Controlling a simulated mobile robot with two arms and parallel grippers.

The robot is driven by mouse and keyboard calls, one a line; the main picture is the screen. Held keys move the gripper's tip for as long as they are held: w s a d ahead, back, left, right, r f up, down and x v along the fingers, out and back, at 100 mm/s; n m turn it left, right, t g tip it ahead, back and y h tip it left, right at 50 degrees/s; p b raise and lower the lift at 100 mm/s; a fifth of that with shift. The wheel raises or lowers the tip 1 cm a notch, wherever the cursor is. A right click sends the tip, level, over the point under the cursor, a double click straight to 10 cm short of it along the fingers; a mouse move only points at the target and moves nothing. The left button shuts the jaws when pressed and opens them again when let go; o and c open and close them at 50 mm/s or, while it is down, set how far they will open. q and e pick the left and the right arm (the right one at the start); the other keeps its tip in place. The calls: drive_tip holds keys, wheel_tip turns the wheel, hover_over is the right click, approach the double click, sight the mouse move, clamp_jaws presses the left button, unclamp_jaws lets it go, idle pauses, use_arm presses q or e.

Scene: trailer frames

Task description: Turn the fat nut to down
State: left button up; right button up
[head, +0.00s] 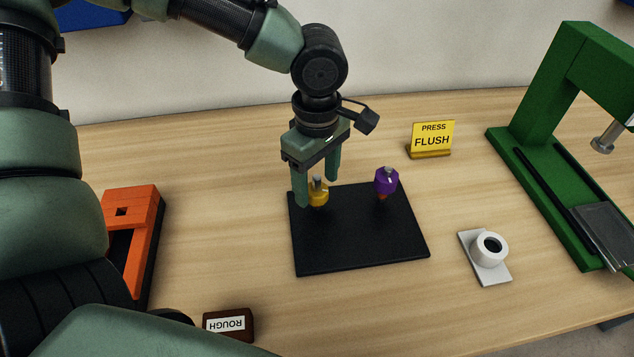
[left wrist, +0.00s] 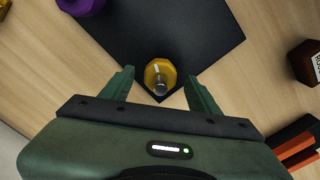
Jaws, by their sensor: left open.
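A yellow nut-like piece with a grey metal stem (head: 318,197) stands near the back left corner of a black mat (head: 350,245). A purple nut-like piece, also with a grey stem (head: 386,183), stands near the back right of the mat, with orange showing under it. My left gripper (head: 317,190) points down at the yellow piece, its fingers open on either side. In the left wrist view the yellow piece (left wrist: 158,71) lies between the open fingertips, with a gap on each side. The purple piece (left wrist: 82,4) is cut off at the top edge there.
A white block with a round dark-holed collar (head: 490,247) sits right of the mat. Behind stands a yellow "PRESS FLUSH" sign (head: 431,139); a green press (head: 545,130) fills the right. An orange fixture (head: 150,225) and a brown "ROUGH" block (head: 229,325) are left.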

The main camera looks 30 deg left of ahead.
use_arm(q)
drive_tip(key=shift+f, duration=0.5)
